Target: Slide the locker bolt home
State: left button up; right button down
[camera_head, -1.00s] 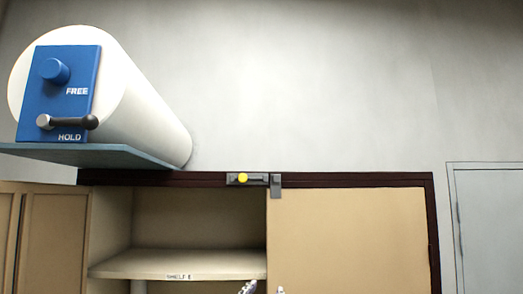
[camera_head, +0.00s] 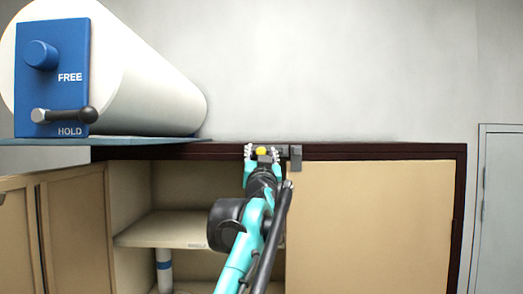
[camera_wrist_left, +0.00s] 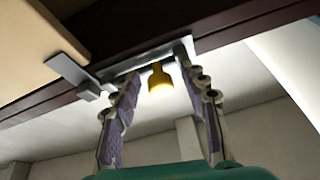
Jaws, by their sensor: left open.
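The locker bolt (camera_head: 272,149) is a grey fitting on the dark top frame of the locker. Its yellow knob (camera_head: 261,151) also hangs clear in the left wrist view (camera_wrist_left: 160,82). A grey bracket (camera_head: 295,158) sits just right of the bolt, at the top corner of the tan door; the left wrist view shows this bracket (camera_wrist_left: 75,73) at left. My left gripper (camera_head: 263,155) is open at the bolt, one finger on each side of the knob. In the left wrist view the open gripper (camera_wrist_left: 162,88) shows gaps beside the knob. My right gripper is not in view.
The tan door (camera_head: 370,225) closes the locker's right half. The left half is open, with a shelf (camera_head: 160,230). A white cylinder (camera_head: 140,75) with a blue FREE/HOLD panel (camera_head: 50,80) rests on a blue ledge (camera_head: 110,142) at upper left. The wall above is bare.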

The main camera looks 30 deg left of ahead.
pick_arm(q)
jog(key=shift+r, duration=0.15)
jog(key=shift+c, duration=0.3)
grip_shut()
jog(key=w+d, duration=0.1)
jog(key=w+d+p, duration=0.1)
jog(key=d, duration=0.1)
jog(key=shift+r, duration=0.15)
jog(key=shift+w+d, duration=0.2)
jog(key=shift+d, duration=0.15)
jog(key=shift+a, duration=0.15)
